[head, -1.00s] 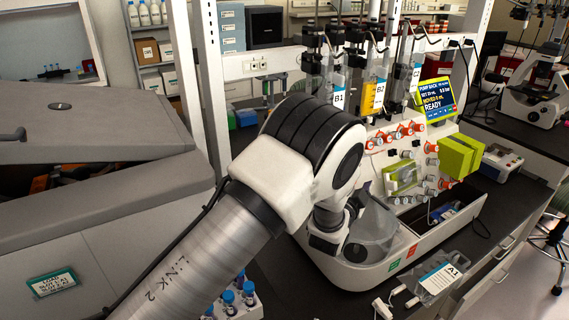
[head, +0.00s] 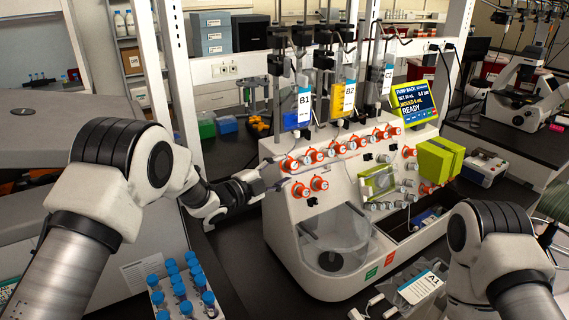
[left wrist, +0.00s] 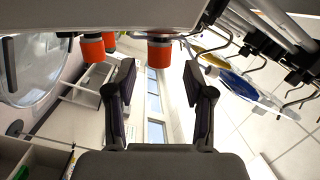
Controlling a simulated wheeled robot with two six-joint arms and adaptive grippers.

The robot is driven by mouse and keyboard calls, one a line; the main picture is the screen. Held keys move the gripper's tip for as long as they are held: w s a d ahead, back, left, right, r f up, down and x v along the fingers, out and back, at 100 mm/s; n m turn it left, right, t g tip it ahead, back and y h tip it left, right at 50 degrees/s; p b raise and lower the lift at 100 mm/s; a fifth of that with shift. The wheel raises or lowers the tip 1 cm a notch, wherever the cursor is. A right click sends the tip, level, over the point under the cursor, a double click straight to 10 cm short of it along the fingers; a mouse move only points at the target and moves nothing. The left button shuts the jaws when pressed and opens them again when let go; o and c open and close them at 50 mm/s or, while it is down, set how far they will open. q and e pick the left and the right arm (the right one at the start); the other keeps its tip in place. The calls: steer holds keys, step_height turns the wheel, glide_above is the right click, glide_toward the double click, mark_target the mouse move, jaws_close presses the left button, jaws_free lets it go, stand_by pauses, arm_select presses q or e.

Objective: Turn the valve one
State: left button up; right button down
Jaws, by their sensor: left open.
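The white cell processor (head: 290,222) stands on the dark bench with several orange valve knobs on its sloped front. The leftmost upper orange knob (head: 290,164) and a lower orange knob (head: 300,190) are nearest my left gripper (head: 272,184). I cannot tell which knob is valve one. In the left wrist view, my left gripper (left wrist: 160,85) is open and empty. An orange knob (left wrist: 160,54) appears above the gap between its fingers, apart from them; another orange knob (left wrist: 96,49) is to the left. My right arm shows at the lower right, but its gripper is out of view.
Hanging bags B1 (head: 304,104), B2 (head: 343,100) and C2 (head: 386,82) are above the knobs. The display (head: 416,104) reads READY. A rack of blue-capped tubes (head: 186,290) and bag A1 (head: 420,287) are near the front. A clear bowl (head: 335,238) sits low on the processor.

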mark_target(292, 165)
arm_select(q)
steer(key=x, duration=0.3)
steer(key=shift+p, duration=0.3)
steer(key=shift+a, duration=0.1)
arm_select(e)
steer(key=shift+r, duration=0.6)
arm_select(q)
steer(key=shift+s, duration=0.1)
jaws_close()
steer(key=shift+f+b, duration=0.25)
steer(key=shift+b, duration=0.2)
steer(key=t+b, duration=0.1)
steer(key=b, duration=0.3)
steer(key=n+t+b, duration=0.1)
steer(key=b, duration=0.2)
steer(key=shift+f+n+t+b, duration=0.25)
steer(key=shift+n+t+b, duration=0.05)
steer(key=shift+t+b, duration=0.1)
steer(key=shift+r, duration=0.25)
arm_select(e)
step_height(292, 165, down, 8)
steer(key=shift+f, duration=0.25)
